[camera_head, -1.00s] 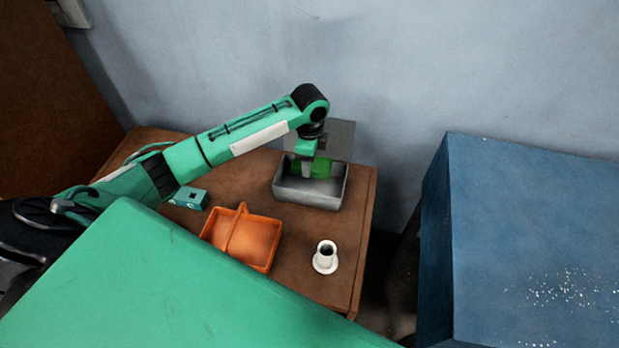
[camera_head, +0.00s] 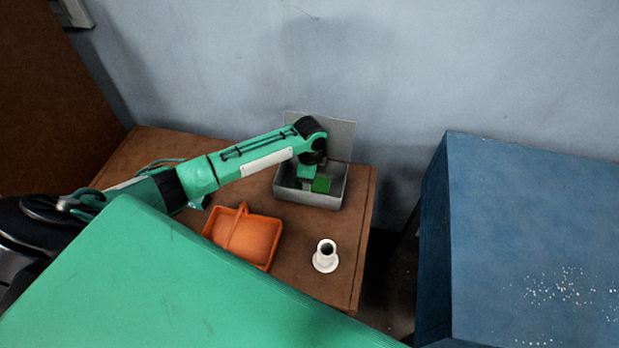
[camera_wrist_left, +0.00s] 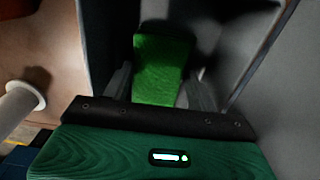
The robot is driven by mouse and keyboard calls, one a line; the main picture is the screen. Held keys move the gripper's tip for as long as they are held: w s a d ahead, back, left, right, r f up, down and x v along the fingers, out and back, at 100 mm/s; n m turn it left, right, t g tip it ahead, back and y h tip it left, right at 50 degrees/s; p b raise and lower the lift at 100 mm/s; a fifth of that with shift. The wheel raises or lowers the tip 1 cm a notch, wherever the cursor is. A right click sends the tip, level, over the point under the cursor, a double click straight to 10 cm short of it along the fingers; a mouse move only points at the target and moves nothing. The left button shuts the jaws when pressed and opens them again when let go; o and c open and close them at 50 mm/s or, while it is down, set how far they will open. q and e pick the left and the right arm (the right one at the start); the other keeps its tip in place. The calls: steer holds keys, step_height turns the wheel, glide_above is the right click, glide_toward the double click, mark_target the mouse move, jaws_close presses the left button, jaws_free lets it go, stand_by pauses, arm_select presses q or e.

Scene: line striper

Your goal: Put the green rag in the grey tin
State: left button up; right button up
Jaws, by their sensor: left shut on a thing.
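The grey tin (camera_head: 312,201) stands on the brown table with its lid raised at the back. The green rag (camera_head: 321,185) is inside the tin's walls; it also shows in the left wrist view (camera_wrist_left: 160,70). My left gripper (camera_head: 306,184) reaches down into the tin and is shut on the rag. In the wrist view its two fingers (camera_wrist_left: 163,88) stand on either side of the rag. I cannot tell whether the rag touches the tin's floor. My right gripper is not in view.
An orange basket (camera_head: 256,238) with a handle stands left of the tin on the brown table (camera_head: 300,275). A white flanged piece (camera_head: 326,257) stands in front of the tin. A blue box-shaped unit (camera_head: 530,220) is at the right, past a gap.

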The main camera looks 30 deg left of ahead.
arm_select(q)
steer(key=o, duration=1)
steer(key=shift+f, duration=0.1)
steer(key=shift+c, duration=0.2)
step_height(320, 180, up, 12)
steer(key=shift+b, duration=0.45)
